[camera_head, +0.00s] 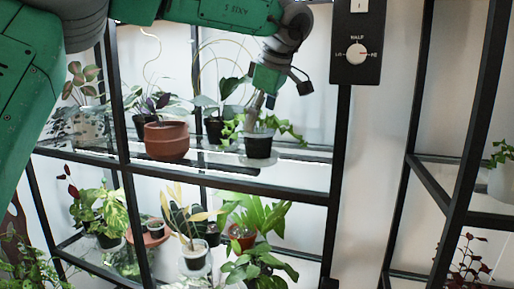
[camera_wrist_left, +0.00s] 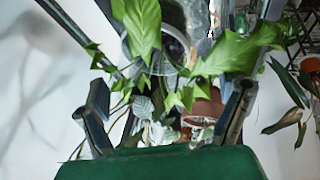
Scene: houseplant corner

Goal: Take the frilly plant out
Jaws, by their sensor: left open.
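A bright green plant with pointed, lobed leaves (camera_head: 288,129) grows from a dark pot (camera_head: 258,148) on the upper shelf; it may be the frilly plant, but I cannot be sure. My left gripper (camera_head: 253,121) comes down from above at this plant, its fingers among or in front of the leaves. In the left wrist view the gripper (camera_wrist_left: 170,90) is open, with leaves (camera_wrist_left: 143,28) and the round pot rim (camera_wrist_left: 172,52) beyond and between its fingers. I cannot tell whether the fingers touch the plant. My right gripper is not in view.
A terracotta pot (camera_head: 166,141) stands close left on the upper glass shelf (camera_head: 215,158). Another dark-leaved plant (camera_head: 228,92) is behind. Black frame posts (camera_head: 338,190) flank the shelf. Several potted plants fill the lower shelf. A black dial panel (camera_head: 357,40) hangs to the right.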

